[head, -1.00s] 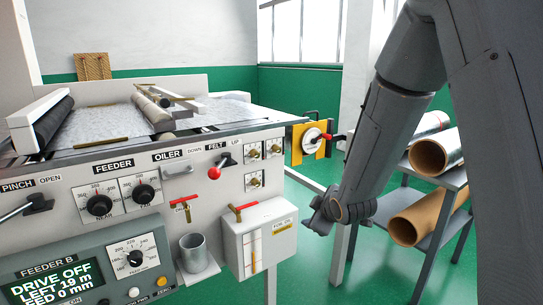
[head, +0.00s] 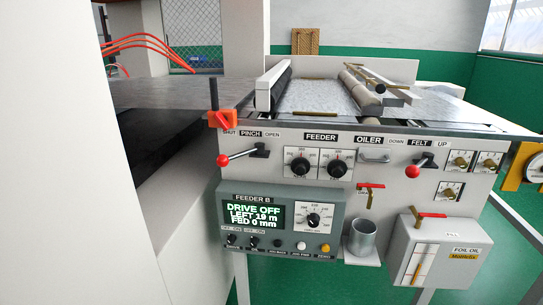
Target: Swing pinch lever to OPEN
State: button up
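The pinch lever (head: 241,155) is on the left end of the pale grey feeder panel in the head view. It has a red ball knob (head: 222,160) on a metal rod and a black pivot block (head: 260,150). The rod points left and slightly down from the pivot, to the side of the SHUT label (head: 230,132). The OPEN label (head: 272,135) is above and to the right of the pivot. My gripper is not in this view.
A similar red-knobbed felt lever (head: 413,171) sits further right, past the FEEDER dials (head: 318,168). A control box (head: 282,225) reading DRIVE OFF, a metal cup (head: 362,238) and a foil-oil box (head: 433,252) project below. A white wall (head: 70,150) stands at left.

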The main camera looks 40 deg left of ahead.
aim_at(222, 161)
jog(key=u, duration=2.55)
jog(key=i, duration=0.1)
jog(key=z, duration=0.4)
jog(key=k, duration=0.6)
jog(key=z, duration=0.7)
jog(key=i, duration=0.85)
jog(key=u, duration=0.1)
